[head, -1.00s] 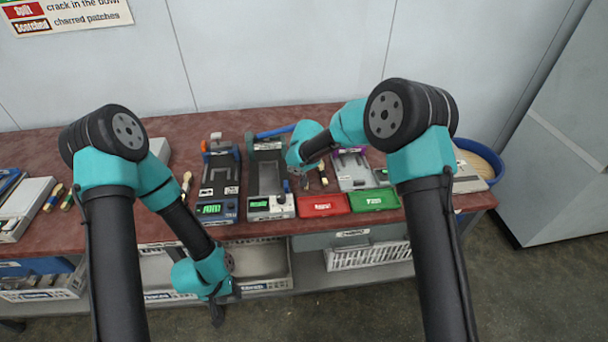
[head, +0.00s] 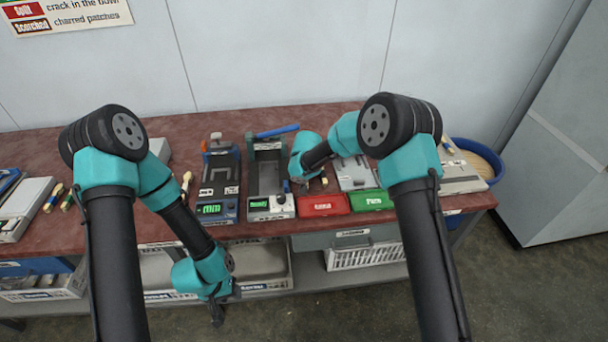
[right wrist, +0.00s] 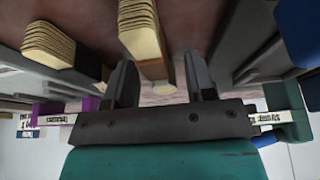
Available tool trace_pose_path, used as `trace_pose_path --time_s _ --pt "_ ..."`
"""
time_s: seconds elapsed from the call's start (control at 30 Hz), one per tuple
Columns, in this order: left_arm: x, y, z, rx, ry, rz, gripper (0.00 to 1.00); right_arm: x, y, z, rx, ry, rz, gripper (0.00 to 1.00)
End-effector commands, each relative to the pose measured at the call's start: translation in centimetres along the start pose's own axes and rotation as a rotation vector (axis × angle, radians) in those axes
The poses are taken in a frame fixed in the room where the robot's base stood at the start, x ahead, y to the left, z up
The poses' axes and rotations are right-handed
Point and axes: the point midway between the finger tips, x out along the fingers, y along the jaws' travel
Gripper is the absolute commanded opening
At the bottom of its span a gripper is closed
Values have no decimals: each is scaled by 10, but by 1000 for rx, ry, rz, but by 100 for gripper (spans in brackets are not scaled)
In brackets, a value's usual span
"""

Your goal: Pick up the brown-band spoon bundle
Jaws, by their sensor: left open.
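In the right wrist view, a bundle of pale wooden spoons with a brown band (right wrist: 153,70) lies on the bench, its stacked ends toward the camera. My right gripper (right wrist: 160,82) is open, with one dark finger either side of the bundle's line; I cannot tell whether either touches it. A second bundle with a black band (right wrist: 82,58) lies to the left, outside the fingers. In the head view my right gripper (head: 303,185) is low over the bench, largely hidden by its wrist. My left gripper (head: 217,312) hangs open and empty in front of the bench.
A red tray (head: 323,205) and a green tray (head: 371,200) sit at the bench front. Two press-like devices (head: 218,190) (head: 268,180) stand left of the right gripper. A blue bin (head: 480,145) is at the right. Other bundles (head: 53,198) lie far left.

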Motion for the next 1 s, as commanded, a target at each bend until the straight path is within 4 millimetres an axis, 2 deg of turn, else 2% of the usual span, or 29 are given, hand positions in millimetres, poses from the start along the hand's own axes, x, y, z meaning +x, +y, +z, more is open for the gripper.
trace_pose_path --time_s 0.07,0.47,0.77,1.0 --pt "0 0 0 0 0 0 43 0 0 0 0 0 0 42" --pt "0 0 0 0 0 0 43 0 0 0 0 0 0 5" --pt "0 0 0 0 0 0 43 -2 0 -1 0 1 0 4" --pt "0 0 0 0 0 0 43 -17 -1 -8 -1 3 0 4"
